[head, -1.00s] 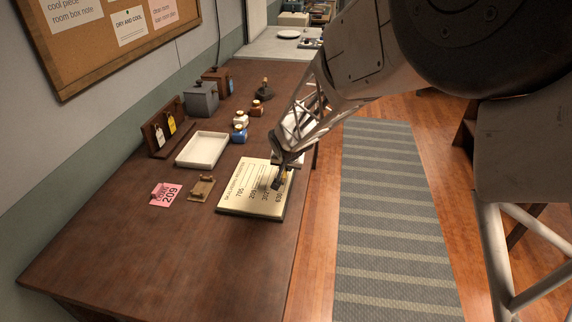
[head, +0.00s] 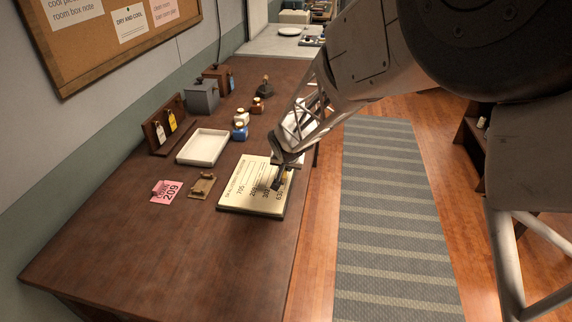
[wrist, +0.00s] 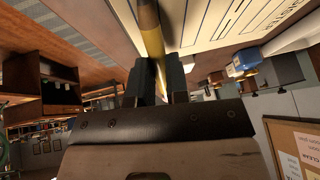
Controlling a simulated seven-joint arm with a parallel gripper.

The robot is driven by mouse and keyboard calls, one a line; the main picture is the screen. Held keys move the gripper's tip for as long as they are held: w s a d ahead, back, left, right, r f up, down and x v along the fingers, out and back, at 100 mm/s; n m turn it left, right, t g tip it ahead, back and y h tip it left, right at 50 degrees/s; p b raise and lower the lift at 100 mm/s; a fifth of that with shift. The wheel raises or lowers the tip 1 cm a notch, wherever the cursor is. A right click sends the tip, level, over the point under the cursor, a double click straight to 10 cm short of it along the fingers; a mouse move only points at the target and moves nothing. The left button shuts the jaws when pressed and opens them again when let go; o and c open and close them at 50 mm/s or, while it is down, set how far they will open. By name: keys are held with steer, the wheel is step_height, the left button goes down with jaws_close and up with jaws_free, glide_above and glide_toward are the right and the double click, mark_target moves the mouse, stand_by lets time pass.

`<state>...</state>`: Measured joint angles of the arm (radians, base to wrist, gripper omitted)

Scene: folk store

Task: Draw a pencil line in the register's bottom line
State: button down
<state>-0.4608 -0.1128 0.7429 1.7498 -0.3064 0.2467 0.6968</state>
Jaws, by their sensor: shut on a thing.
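The register (head: 237,200) is a cream board with printed numbers and ruled boxes, lying on the wooden counter near its right edge. It also shows at the top of the wrist view (wrist: 215,22). My gripper (head: 279,184) is over the right part of the register. In the wrist view my gripper (wrist: 160,85) is shut on a yellow pencil (wrist: 150,32), which extends toward the register side. The pencil's tip is out of sight, so I cannot tell whether it touches the page. My gripper covers part of the register's right side, and no drawn line is clear.
A small wooden holder (head: 202,186) and a pink card marked 209 (head: 166,191) lie left of the register. Behind are a white tray (head: 203,147), a blue jar (head: 240,132) and a tag rack (head: 158,131). The counter (head: 140,240) is clear in front.

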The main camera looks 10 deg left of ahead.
steer(key=shift+s, duration=0.75)
stand_by(0.4)
steer(key=shift+s+f, duration=0.1)
steer(key=shift+s, duration=0.3)
stand_by(0.4)
steer(key=shift+r, duration=2.6)
